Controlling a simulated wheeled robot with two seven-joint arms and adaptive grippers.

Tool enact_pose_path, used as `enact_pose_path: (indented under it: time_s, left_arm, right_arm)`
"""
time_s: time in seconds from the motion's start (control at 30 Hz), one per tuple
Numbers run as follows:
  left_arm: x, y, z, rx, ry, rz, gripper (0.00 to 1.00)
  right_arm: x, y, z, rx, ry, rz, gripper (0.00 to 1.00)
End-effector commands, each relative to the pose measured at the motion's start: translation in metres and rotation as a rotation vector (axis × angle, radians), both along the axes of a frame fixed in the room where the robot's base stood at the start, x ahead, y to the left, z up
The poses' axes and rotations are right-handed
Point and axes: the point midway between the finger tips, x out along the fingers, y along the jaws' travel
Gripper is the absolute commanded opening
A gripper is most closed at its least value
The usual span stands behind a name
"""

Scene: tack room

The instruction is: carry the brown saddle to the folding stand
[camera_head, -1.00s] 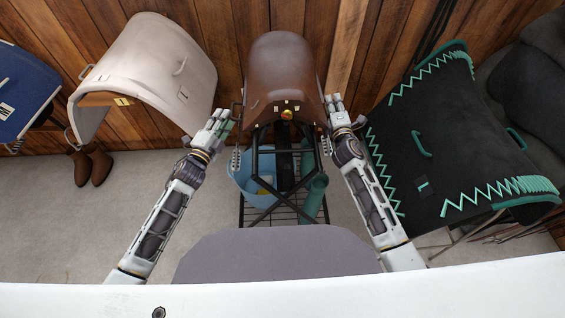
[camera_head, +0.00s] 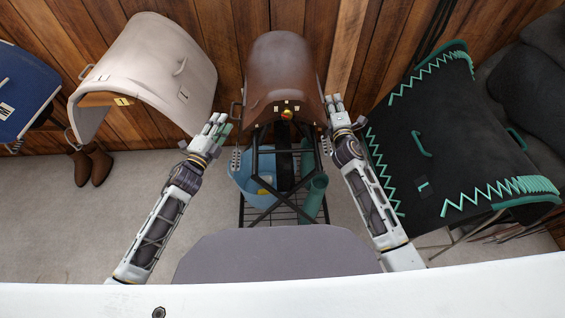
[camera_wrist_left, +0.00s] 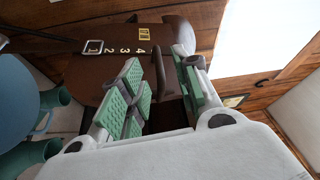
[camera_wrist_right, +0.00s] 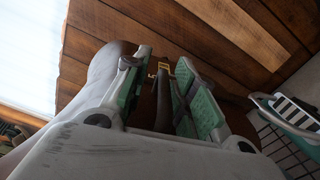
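The brown saddle (camera_head: 284,75) rests on a black frame with crossed legs (camera_head: 262,165), against the wooden wall. It has small side handles. My left gripper (camera_head: 222,124) is open at the saddle's left side, a little apart from it. In the left wrist view, a brown handle (camera_wrist_left: 161,72) shows between its green-padded fingers. My right gripper (camera_head: 334,106) is open close to the saddle's right side. In the right wrist view, a dark brown handle (camera_wrist_right: 163,98) lies between its fingers. Neither gripper visibly pinches a handle. I cannot tell whether the crossed-leg frame is the folding stand.
A cream saddle (camera_head: 150,65) stands at left and a black one with green trim (camera_head: 430,140) at right, close to my right arm. A blue one (camera_head: 22,88) is at far left. A blue bucket (camera_head: 243,180) and green boots (camera_head: 314,195) sit under the frame. Brown boots (camera_head: 90,165) stand at left.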

Motion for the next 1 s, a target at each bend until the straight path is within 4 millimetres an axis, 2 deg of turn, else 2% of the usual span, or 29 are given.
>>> enact_pose_path:
  time_s: [0.27,1.0]
  left_arm:
    - [0.000,0.000,0.000,0.000,0.000,0.000,0.32]
    - [0.000,0.000,0.000,0.000,0.000,0.000,0.32]
  right_arm:
    - [-0.016,0.000,-0.001,0.000,0.001,0.000,0.27]
    - [-0.080,0.000,-0.001,0.001,0.002,0.000,0.27]
